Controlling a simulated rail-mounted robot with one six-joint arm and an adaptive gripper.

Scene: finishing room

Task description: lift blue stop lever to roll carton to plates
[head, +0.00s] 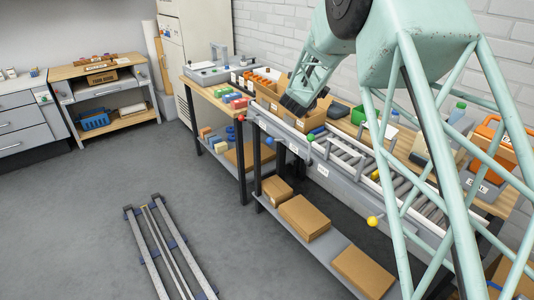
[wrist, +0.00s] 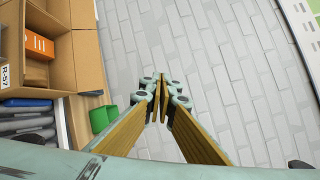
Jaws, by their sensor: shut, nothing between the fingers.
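The blue stop lever shows as a small blue knob (head: 262,125) on the front rail of the roller conveyor (head: 345,160), toward its left end, in the head view. An open brown carton (head: 314,119) stands on the left part of the conveyor. My gripper (head: 291,108) is above the conveyor beside this carton, apart from the blue knob. In the wrist view my gripper (wrist: 163,84) is shut and empty, its fingers meeting in front of the brick wall. I cannot make out the plates with certainty. The blue lever does not show in the wrist view.
Red (head: 248,107), green (head: 311,137) and yellow (head: 373,221) knobs line the conveyor's front. In the wrist view, a labelled carton (wrist: 88,45) and a green bin (wrist: 103,117) are at left. The floor in front is mostly clear.

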